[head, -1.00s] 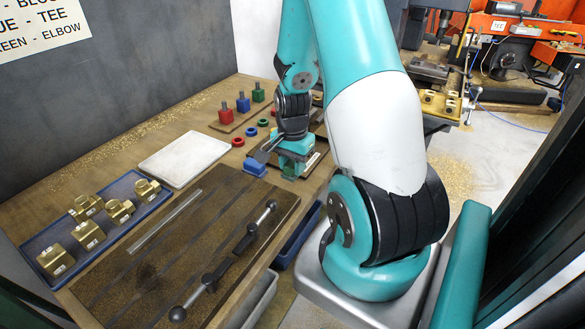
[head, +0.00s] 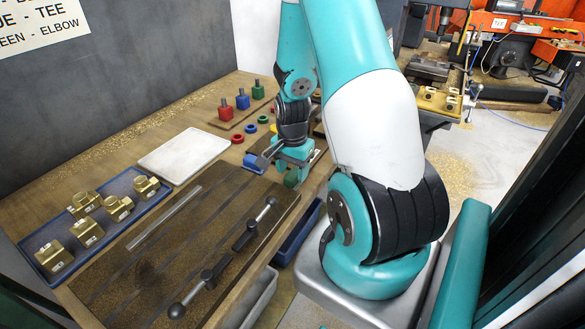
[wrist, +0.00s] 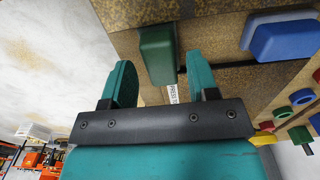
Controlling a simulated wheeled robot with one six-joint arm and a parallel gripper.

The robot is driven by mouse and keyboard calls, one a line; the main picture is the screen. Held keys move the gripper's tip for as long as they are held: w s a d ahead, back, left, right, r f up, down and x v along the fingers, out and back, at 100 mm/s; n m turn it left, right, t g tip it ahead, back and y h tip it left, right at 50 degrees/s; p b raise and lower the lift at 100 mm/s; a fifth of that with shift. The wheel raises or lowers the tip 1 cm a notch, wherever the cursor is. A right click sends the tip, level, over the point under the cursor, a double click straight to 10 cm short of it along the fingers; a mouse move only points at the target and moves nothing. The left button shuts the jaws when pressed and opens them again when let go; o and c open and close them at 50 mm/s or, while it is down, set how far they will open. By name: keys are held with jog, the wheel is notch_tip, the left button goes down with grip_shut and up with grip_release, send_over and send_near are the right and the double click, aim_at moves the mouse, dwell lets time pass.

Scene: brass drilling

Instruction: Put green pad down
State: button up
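The green pad (wrist: 157,55) shows in the wrist view as a dark green block just beyond my fingertips, against a brown, speckled surface. My gripper (wrist: 160,85) has its two teal fingers spread apart, with a visible gap between them, so it is open. The pad lies ahead of this gap, and neither finger appears to press on it. In the head view the green pad (head: 291,179) shows just below my gripper (head: 291,160), partly hidden by it. Whether the pad fully rests on the surface is hard to tell.
A blue pad (head: 254,163) lies just left of my gripper. Colored rings (head: 250,128) and posts on a board (head: 242,103) stand behind. A white tray (head: 183,155), a blue tray of brass fittings (head: 53,232) and a dark slotted board (head: 170,260) lie left.

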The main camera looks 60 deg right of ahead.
aim_at(292, 174)
notch_tip(292, 174, up, 13)
jog(key=w+a+r+n+t+y, duration=0.1)
jog(key=a+r+n, duration=0.2)
jog(key=a+n, duration=0.5)
jog(key=w+a+r+n+y, duration=0.1)
jog(key=a+r+n, duration=0.2)
jog(key=a, duration=0.8)
jog(key=s+a+r+n+y, duration=0.1)
jog(key=s+a+r+n, duration=0.1)
jog(key=s+a+n, duration=0.4)
jog(key=s+a+r+n+g+y, duration=0.1)
jog(key=s+a+r+n, duration=0.2)
jog(key=s+a+n, duration=0.3)
jog(key=a+n, duration=0.1)
jog(key=a, duration=0.2)
jog(key=shift+a, duration=0.4)
jog(key=shift+o, duration=0.5)
jog(key=shift+w, duration=0.1)
